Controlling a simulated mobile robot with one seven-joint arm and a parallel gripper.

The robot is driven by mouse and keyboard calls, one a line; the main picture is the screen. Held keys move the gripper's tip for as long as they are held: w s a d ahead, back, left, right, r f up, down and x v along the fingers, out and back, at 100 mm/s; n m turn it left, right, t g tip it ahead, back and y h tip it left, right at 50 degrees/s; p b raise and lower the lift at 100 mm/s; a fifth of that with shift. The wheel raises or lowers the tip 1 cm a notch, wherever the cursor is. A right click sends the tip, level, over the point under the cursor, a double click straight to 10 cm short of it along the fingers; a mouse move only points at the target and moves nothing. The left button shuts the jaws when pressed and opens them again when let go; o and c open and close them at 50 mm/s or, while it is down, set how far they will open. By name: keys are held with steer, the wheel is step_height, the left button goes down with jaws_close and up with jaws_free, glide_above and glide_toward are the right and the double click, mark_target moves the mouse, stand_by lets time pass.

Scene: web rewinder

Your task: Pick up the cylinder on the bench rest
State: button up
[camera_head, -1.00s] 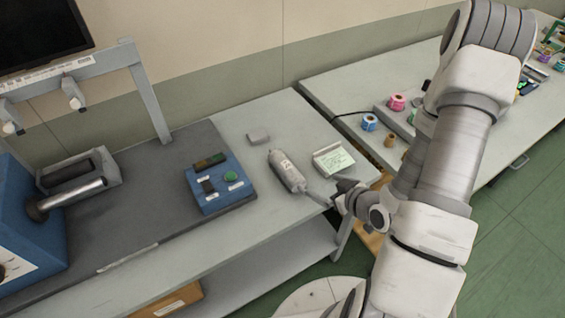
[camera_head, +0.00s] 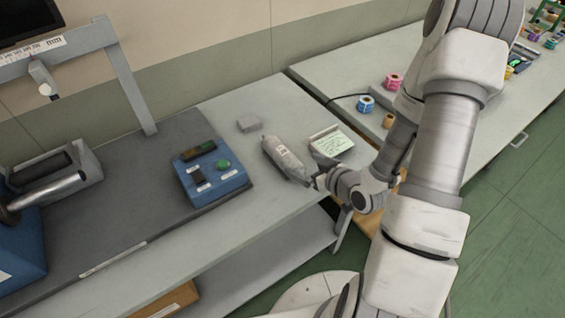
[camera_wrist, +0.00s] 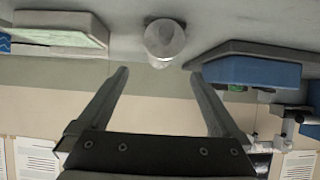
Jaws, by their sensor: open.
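A pale grey cylinder (camera_head: 285,157) lies on the bench, its long axis pointing toward my gripper. A separate rest under it cannot be made out. In the wrist view its round end (camera_wrist: 165,40) shows just beyond the fingertips, roughly centred between them. My gripper (camera_head: 311,175) is at the cylinder's near end in the head view, and the fingers partly cover that end. In the wrist view my gripper (camera_wrist: 158,75) has its two fingers apart with nothing between them. Whether a finger touches the cylinder cannot be told.
A blue control box (camera_head: 210,178) with a green button stands left of the cylinder. A card holder (camera_head: 331,141) stands close on its right, and a small grey block (camera_head: 249,123) behind. Further left is a metal roller (camera_head: 48,190). Bare bench lies in front.

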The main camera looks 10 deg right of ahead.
mark_target(282, 154)
steer(key=shift+b+x, duration=0.85)
steer(key=shift+b, duration=1.5)
steer(key=shift+f+b, duration=0.3)
steer(key=shift+b, duration=0.65)
steer(key=b+x, duration=0.2)
steer(key=shift+w+b, duration=0.1)
steer(key=shift+b, duration=0.25)
steer(key=shift+w+a+f, duration=0.1)
steer(key=shift+w+a, duration=0.15)
steer(key=shift+w, duration=0.1)
steer(key=shift+r+b+x, duration=0.1)
steer(key=shift+b+x, duration=0.25)
steer(key=shift+x, duration=1.4)
steer(key=shift+r+b+x, duration=0.15)
steer(key=shift+b+x, duration=0.2)
steer(key=shift+x, duration=1.4)
steer(key=shift+w, duration=0.1)
jaws_close()
